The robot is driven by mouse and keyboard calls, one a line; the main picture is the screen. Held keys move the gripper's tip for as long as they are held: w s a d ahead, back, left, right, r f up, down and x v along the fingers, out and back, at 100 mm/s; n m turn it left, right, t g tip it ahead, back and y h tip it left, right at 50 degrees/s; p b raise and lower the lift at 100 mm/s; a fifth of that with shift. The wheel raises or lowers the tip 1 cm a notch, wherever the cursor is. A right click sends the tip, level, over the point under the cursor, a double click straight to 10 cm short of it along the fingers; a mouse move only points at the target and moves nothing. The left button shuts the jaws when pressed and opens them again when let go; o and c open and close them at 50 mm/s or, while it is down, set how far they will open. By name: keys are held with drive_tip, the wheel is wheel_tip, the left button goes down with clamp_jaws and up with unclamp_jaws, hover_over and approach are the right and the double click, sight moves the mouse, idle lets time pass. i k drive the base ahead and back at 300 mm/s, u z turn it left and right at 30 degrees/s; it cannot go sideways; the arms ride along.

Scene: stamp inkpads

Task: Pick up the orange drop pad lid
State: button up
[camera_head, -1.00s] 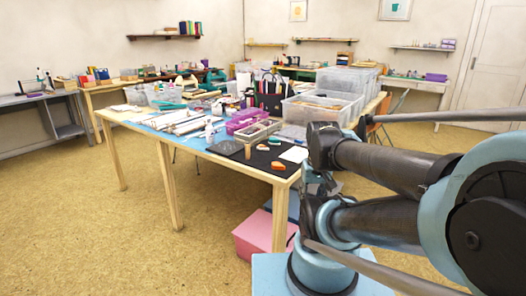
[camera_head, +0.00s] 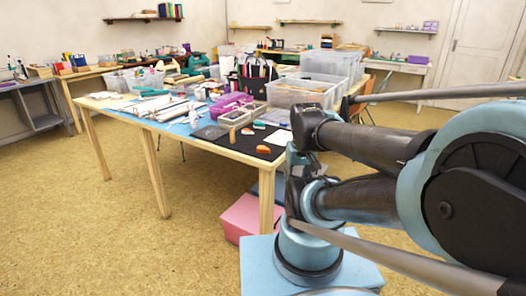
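A small orange piece (camera_head: 263,149), likely the orange drop pad lid, lies on the black mat (camera_head: 227,145) near the front right corner of the table. A second small pad with orange and white parts (camera_head: 247,131) lies a little behind it. They are too small to tell lid from base with certainty. My gripper is not clearly in view; only my folded arm shows at the right, well apart from the table items.
The wooden table (camera_head: 146,132) also holds a wooden block (camera_head: 232,134), a purple tray (camera_head: 231,101) and clear plastic bins (camera_head: 299,93). A pink box (camera_head: 243,217) stands on the floor under the near corner. The floor (camera_head: 110,235) at front left is clear.

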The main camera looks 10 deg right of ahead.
sight(260, 149)
drive_tip(key=u, duration=0.6)
drive_tip(key=k, duration=1.35)
drive_tip(key=z, duration=0.6)
drive_tip(key=i, duration=1)
